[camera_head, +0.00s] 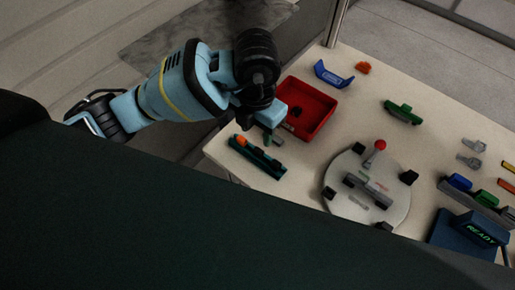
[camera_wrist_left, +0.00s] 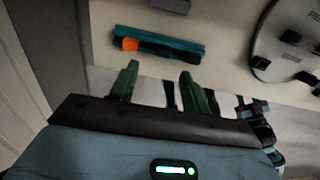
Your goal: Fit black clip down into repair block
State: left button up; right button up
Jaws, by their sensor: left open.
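A dark teal block (camera_head: 258,157) lies near the table's left edge, with an orange piece (camera_head: 241,141) at its left end. A black piece beside the orange one may be the black clip; it shows better in the left wrist view (camera_wrist_left: 155,47). I cannot tell how deep it sits. The teal block also shows there (camera_wrist_left: 182,50). My left gripper (camera_head: 272,137) is open, its green fingers apart and empty, beside the block near the red bin. In the left wrist view the fingers (camera_wrist_left: 157,88) point toward the block, short of it. My right gripper is not in view.
A red bin (camera_head: 326,98) stands behind the block. A round grey plate (camera_head: 340,207) with black blocks and a red-knobbed lever (camera_head: 381,145) is to the right. A blue bracket (camera_head: 332,75), a green part (camera_head: 403,112) and a blue READY box (camera_head: 470,231) stand farther off.

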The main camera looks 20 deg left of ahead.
aim_at(258, 150)
pick_arm(q)
jog(key=shift+d+f, duration=0.2)
jog(key=shift+f, duration=3.5)
grip_shut()
